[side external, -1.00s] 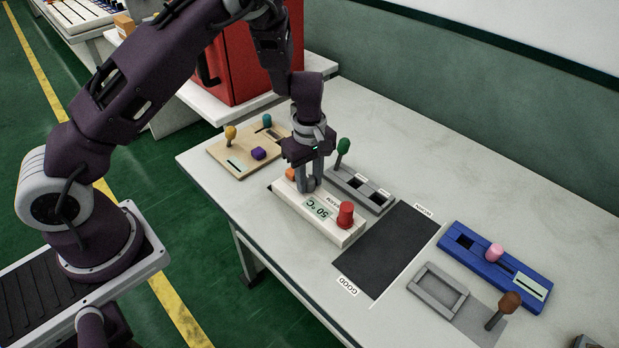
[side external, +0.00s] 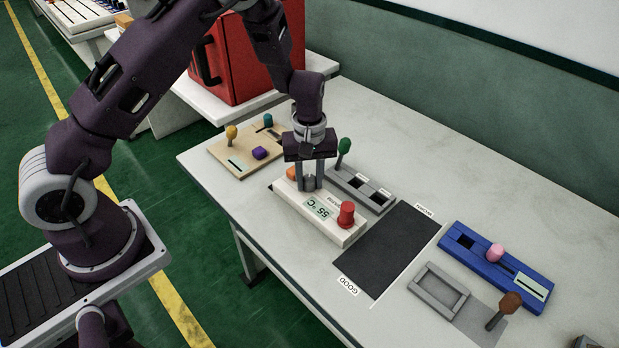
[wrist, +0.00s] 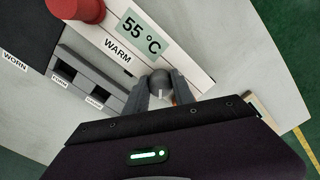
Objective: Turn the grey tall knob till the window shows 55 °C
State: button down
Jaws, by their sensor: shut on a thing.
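The grey tall knob (wrist: 160,84) stands on the white control box (side external: 335,232), near the word WARM. It shows between my fingers in the wrist view. My gripper (side external: 309,186) points down over the box and is shut on the knob. The box's window (side external: 320,209) reads 55 °C, and the same reading is clear in the wrist view (wrist: 141,34). A white mark shows on the knob's top. The knob's lower part is partly hidden by my fingers.
A red knob (side external: 346,214) stands on the same box. A grey box with a green lever (side external: 344,146) is close behind. A wooden board (side external: 222,150) lies to the left. A dark mat (side external: 385,250) and a blue box (side external: 525,280) lie to the right.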

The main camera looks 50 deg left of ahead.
aim_at(309, 179)
jog(key=c, duration=1.1)
grip_release()
jog(key=shift+o, duration=0.2)
notch_tip(309, 179, up, 7)
jog(key=shift+r, duration=0.1)
